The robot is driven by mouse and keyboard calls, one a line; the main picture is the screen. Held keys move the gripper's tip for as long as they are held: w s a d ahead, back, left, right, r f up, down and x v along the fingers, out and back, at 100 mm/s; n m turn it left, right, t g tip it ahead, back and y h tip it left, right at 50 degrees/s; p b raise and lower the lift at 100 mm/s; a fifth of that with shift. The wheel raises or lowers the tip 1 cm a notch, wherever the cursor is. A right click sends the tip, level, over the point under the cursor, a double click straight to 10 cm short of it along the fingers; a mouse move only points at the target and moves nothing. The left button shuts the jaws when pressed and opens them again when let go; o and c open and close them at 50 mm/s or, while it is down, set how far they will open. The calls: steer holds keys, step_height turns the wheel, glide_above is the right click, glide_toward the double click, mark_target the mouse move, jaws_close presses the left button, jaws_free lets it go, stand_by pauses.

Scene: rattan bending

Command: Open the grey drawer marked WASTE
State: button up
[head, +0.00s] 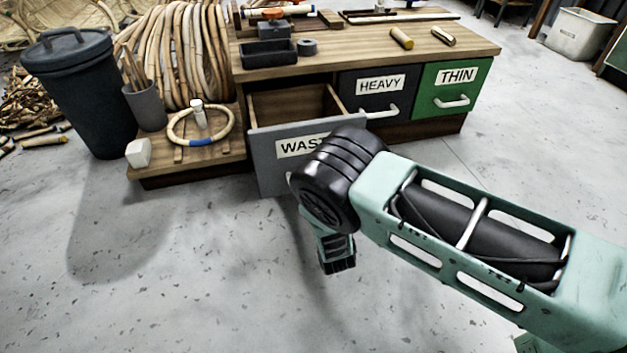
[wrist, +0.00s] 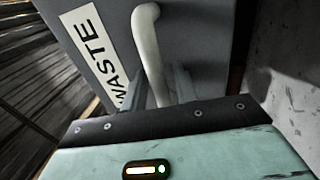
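The grey WASTE drawer (head: 270,170) stands pulled well out of the wooden bench in the head view, and its wooden inside shows empty where visible. My arm covers the right part of its front and most of its handle. In the wrist view the grey front (wrist: 205,30) with its white WASTE label (wrist: 88,45) fills the top. The pale bar handle (wrist: 148,35) runs down between the two fingers of my gripper (wrist: 163,90), which look closed around it. The fingers are hidden behind my arm in the head view.
The dark HEAVY drawer (head: 374,103) and green THIN drawer (head: 452,90) are shut to the right. A low wooden platform (head: 190,172) with a rattan ring (head: 180,135) stands left of the drawer, beside a dark lidded bin (head: 85,100). The floor in front is clear.

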steer(key=shift+s, duration=0.1)
steer(key=p+v, duration=0.7)
steer(key=v, duration=1)
steer(key=shift+s+d, duration=0.1)
